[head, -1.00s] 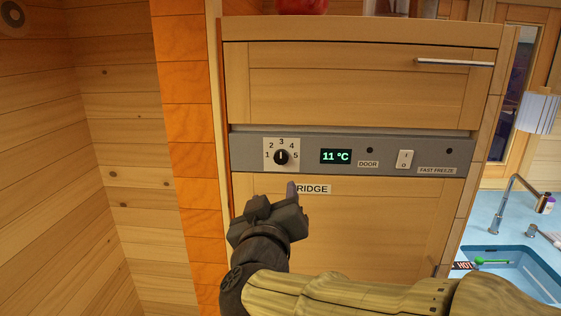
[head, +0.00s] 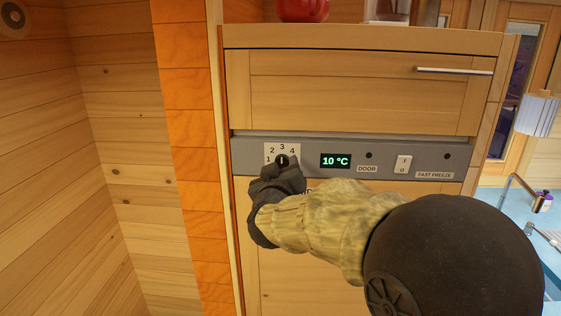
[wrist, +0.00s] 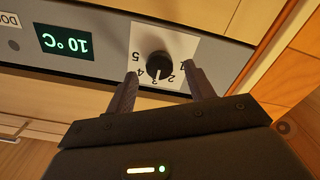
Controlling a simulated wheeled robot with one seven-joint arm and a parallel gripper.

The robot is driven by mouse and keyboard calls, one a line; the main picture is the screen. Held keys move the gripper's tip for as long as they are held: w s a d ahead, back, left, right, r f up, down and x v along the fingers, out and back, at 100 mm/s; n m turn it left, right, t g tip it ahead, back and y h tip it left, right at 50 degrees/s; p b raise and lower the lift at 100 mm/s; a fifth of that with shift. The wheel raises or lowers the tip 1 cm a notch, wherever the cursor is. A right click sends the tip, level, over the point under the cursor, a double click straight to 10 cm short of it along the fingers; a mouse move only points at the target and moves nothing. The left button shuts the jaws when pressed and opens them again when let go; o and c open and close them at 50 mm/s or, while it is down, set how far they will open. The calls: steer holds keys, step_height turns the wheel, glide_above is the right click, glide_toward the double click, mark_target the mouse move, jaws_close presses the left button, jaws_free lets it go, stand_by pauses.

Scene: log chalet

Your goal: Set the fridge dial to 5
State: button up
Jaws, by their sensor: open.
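The fridge dial (head: 281,160) is a black round knob on a white plate with the numbers 1 to 5, on the grey control panel. Its white mark points up at about 3. The wrist view shows the dial (wrist: 158,64) upside down, between and just beyond the fingertips. My gripper (head: 283,168) is right in front of the dial and hides the plate's lower part in the head view. In the wrist view my gripper (wrist: 161,76) is open, with one finger on each side of the knob. I cannot tell whether the fingers touch it.
A green display (head: 335,161) reads 10 °C. A DOOR lamp (head: 368,155), a rocker switch (head: 403,164) and a FAST FREEZE lamp (head: 447,156) sit to its right. A drawer with a bar handle (head: 454,71) is above. A wooden wall stands left.

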steer(key=shift+w, duration=0.8)
steer(key=shift+s, duration=0.1)
steer(key=c, duration=1)
